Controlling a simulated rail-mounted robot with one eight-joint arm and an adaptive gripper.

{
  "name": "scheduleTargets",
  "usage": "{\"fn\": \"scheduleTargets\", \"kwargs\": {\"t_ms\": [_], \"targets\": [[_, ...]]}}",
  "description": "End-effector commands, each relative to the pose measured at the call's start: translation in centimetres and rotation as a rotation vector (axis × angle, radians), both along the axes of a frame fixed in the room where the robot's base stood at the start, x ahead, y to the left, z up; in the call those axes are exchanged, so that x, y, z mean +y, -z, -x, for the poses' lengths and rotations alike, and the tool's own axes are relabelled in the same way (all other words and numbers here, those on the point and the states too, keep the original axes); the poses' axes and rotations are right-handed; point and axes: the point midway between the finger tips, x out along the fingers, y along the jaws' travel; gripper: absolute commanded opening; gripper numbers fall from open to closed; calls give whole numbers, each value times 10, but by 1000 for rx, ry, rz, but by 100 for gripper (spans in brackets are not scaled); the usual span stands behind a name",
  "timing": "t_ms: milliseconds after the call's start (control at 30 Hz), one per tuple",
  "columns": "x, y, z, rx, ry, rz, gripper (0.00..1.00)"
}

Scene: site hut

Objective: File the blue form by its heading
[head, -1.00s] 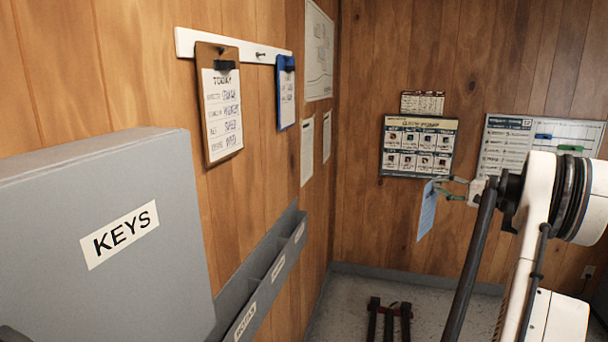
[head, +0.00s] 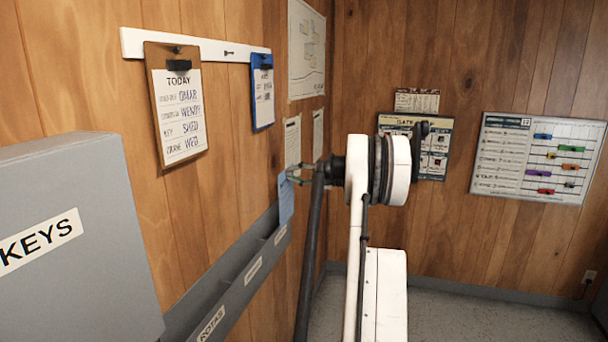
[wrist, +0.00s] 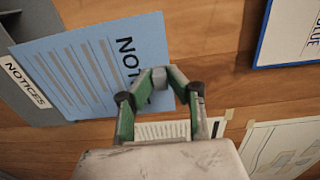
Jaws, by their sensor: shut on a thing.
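The blue form (head: 286,200) hangs from my gripper (head: 297,176) at the wall, its lower end by the far end of the grey wall rack (head: 232,296). In the wrist view my gripper (wrist: 160,78) is shut on one edge of the blue form (wrist: 85,75). Its heading begins "NOT"; my fingers hide the rest. The rack's pocket label NOTICES (wrist: 26,82) lies beside the form's opposite edge. The near pocket label reads ROTAS (head: 211,324); the others are too small to read in the head view. I cannot tell whether the form is inside a pocket.
A grey KEYS cabinet (head: 75,240) juts out at the near left. A TODAY clipboard (head: 181,120) and a blue clipboard (head: 262,92) hang above the rack. Papers (head: 292,142) are on the wall near my gripper. Boards (head: 535,155) hang on the back wall.

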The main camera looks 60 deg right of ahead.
Motion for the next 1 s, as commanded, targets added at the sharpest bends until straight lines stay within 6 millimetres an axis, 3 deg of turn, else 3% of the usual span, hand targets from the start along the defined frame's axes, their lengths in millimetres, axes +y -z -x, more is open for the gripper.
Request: {"fn": "scheduleTargets", "kwargs": {"t_ms": [600, 1000], "targets": [[11, 4, -47, 0, -2, 0, 0], [11, 5, -49, 0, 0, 0, 0]]}}
